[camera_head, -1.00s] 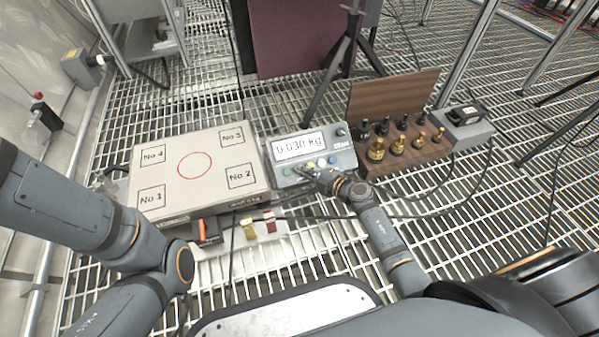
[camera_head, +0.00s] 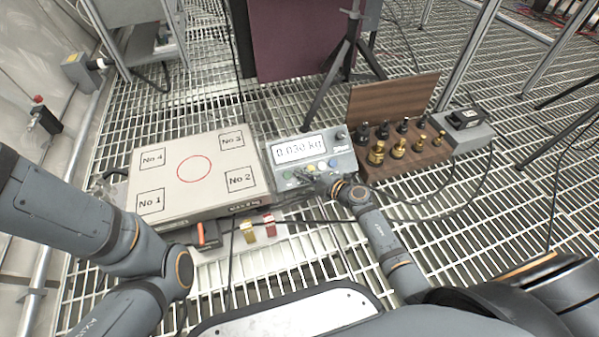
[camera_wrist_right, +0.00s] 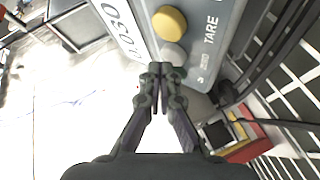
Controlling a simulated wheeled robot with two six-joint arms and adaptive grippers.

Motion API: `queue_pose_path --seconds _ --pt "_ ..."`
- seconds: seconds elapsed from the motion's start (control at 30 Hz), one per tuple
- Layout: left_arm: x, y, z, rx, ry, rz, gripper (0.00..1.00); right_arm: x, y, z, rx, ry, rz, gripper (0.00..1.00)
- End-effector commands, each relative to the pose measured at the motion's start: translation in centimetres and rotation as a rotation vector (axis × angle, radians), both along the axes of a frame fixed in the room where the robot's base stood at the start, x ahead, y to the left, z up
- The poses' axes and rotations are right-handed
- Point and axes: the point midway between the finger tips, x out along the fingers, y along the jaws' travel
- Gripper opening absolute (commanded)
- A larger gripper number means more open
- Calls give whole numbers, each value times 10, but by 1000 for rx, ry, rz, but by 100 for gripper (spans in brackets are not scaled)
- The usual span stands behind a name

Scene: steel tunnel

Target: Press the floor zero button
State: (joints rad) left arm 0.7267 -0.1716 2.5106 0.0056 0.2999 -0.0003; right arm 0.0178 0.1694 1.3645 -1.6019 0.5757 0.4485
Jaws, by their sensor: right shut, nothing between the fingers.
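The grey scale indicator (camera_head: 345,160) stands beside the platform; its display (camera_head: 298,148) appears to read 0.030 kg. In the right wrist view, its panel (camera_wrist_right: 200,25) carries a round yellow button (camera_wrist_right: 169,22) near the word TARE and a pale grey-white button (camera_wrist_right: 173,54) near a smaller label that looks like ZERO. My right gripper (camera_wrist_right: 160,72) is shut and empty, its tips just below the pale button in that picture. I cannot tell whether they touch it. In the head view, my right gripper (camera_head: 312,180) is at the panel's lower edge, hiding some of it. My left gripper is out of view.
The weighing platform (camera_head: 205,165), with numbered corners and a red circle, lies left of the indicator. A wooden rack (camera_head: 412,158) of black and gold weights stands at the right. Small gold and red blocks (camera_head: 257,230) sit in front. Cables (camera_head: 440,212) cross the grating.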

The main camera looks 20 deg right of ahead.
Motion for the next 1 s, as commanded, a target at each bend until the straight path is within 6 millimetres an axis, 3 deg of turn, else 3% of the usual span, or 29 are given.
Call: queue_pose_path --seconds 1.0 --pt "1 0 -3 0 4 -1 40 5 0 -7 0 0 0 0"
